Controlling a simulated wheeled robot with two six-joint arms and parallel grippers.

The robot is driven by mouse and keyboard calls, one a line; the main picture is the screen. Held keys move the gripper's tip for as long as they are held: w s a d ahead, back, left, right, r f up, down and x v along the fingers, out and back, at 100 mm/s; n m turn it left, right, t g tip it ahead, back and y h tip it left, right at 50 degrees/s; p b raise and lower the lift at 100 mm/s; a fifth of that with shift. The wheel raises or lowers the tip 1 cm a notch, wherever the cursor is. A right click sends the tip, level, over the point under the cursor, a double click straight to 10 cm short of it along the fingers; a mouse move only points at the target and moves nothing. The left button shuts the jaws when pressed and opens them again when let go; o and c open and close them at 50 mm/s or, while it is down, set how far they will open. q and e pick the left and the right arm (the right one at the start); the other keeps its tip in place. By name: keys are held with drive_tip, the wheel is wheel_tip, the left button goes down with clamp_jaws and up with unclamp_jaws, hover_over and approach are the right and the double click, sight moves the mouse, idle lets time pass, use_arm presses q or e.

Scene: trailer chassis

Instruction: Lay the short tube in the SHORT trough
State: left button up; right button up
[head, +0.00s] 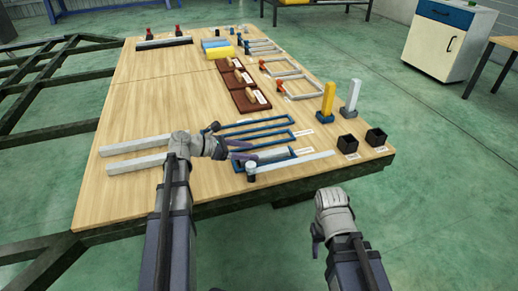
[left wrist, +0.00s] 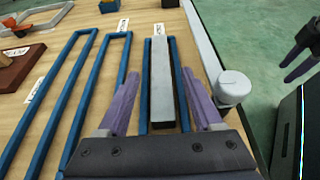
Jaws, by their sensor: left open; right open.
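The short grey tube (left wrist: 161,75) lies lengthwise inside the nearest and shortest blue trough (left wrist: 144,108), between its side rails. The same tube (head: 275,155) shows in the head view, partly hidden by my gripper. My left gripper (left wrist: 160,78) is open, with one purple finger on each side of the tube and a gap on both sides. It is over the near end of the trough in the head view (head: 246,150). My right gripper (head: 318,235) is open and empty, off the table's near edge.
Two longer blue troughs (head: 255,124) lie beyond. Two light bars (head: 138,162) rest to the left. A grey bar with a round cap (head: 251,170) lies close beside the short trough. Black cups (head: 347,144), posts (head: 327,100) and brown blocks (head: 248,100) stand farther off. The table's left half is mostly clear.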

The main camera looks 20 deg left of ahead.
use_arm(q)
drive_tip(key=p+v, duration=0.1)
drive_tip(key=v, duration=0.4)
drive_tip(key=shift+s+a+r+p, duration=0.15)
drive_tip(key=shift+a+r+p, duration=0.1)
drive_tip(key=shift+p, duration=0.1)
drive_tip(key=shift+s+a, duration=0.25)
drive_tip(key=shift+a, duration=0.1)
